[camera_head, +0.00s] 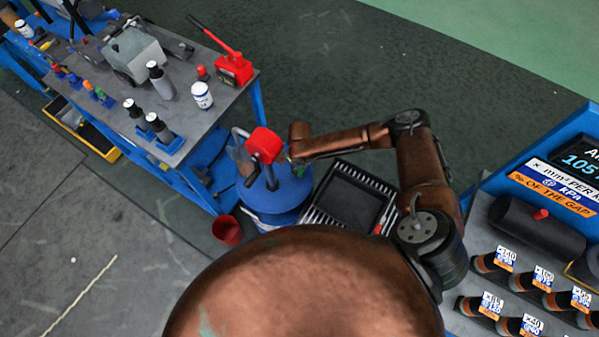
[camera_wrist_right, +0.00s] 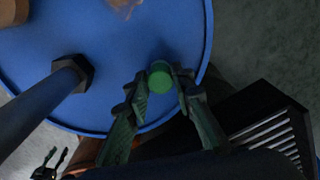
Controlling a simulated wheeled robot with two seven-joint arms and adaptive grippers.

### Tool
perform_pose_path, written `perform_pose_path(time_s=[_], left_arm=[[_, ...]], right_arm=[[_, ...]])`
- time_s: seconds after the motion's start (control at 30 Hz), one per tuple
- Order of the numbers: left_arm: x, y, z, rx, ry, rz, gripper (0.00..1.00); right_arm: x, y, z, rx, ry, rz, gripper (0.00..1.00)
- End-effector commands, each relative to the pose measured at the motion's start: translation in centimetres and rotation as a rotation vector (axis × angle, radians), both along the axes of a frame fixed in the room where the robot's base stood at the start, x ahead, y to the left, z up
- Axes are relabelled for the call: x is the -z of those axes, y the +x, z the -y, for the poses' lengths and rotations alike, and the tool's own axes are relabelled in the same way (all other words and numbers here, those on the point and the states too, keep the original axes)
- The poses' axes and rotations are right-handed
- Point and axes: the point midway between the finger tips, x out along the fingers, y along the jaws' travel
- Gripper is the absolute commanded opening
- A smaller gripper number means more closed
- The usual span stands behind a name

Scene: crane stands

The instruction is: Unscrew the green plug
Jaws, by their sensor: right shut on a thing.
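The green plug (camera_wrist_right: 160,77) is a small round cap near the rim of the blue drum's lid (camera_wrist_right: 120,40) in the right wrist view. My right gripper (camera_wrist_right: 162,88) is shut on the plug, with one finger on each side of it. In the head view, my right gripper (camera_head: 293,160) is over the right side of the blue drum (camera_head: 272,198); the plug cannot be made out there. A small dark forked shape (camera_wrist_right: 47,167) at the lower left of the wrist view may be my left gripper, too small to be sure.
A pump with a red head (camera_head: 264,145) rises from the drum, its pipe and dark nut (camera_wrist_right: 76,72) beside the plug. A black tray (camera_head: 350,200) lies right of the drum. A red bucket (camera_head: 227,230) stands left. A grey workbench (camera_head: 190,115) holds bottles and a red jack.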

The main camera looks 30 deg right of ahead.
Motion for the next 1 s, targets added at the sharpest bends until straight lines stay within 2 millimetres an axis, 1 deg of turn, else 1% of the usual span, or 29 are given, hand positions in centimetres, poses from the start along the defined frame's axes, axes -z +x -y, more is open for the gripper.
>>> perform_pose_path(time_s=[0.03, 0.13, 0.3, 0.4, 0.5, 0.67, 0.7, 1.0], left_arm=[[0.0, 0.0, 0.0, 0.000, 0.000, 0.000, 0.40], [0.3, -0.1, 0.0, 0.000, 0.000, -0.002, 0.40], [1.0, -0.4, 0.0, 0.000, 0.000, -0.006, 0.40], [1.2, -0.4, 0.0, 0.000, 0.000, -0.007, 0.40], [1.2, -0.4, 0.0, 0.000, 0.000, -0.007, 0.40], [1.2, -0.4, 0.0, 0.000, 0.000, -0.007, 0.40], [1.2, -0.4, 0.0, 0.000, 0.000, -0.007, 0.40], [1.2, -0.4, 0.0, 0.000, 0.000, -0.007, 0.40]], right_arm=[[-0.3, 0.4, -0.3, -0.010, 0.006, 0.009, 0.00], [-0.3, 0.5, -0.3, -0.090, 0.006, 0.009, 0.00], [-0.2, 0.5, -0.4, -0.328, 0.005, 0.010, 0.00], [-0.2, 0.4, -0.3, -0.419, 0.004, 0.011, 0.00], [-0.3, 0.4, -0.3, -0.453, 0.005, 0.011, 0.00], [-0.4, 0.4, -0.3, -0.452, 0.005, 0.012, 0.00], [-0.4, 0.4, -0.3, -0.452, 0.005, 0.012, 0.23], [-0.2, 0.2, -0.2, -0.449, 0.003, 0.005, 0.42]])
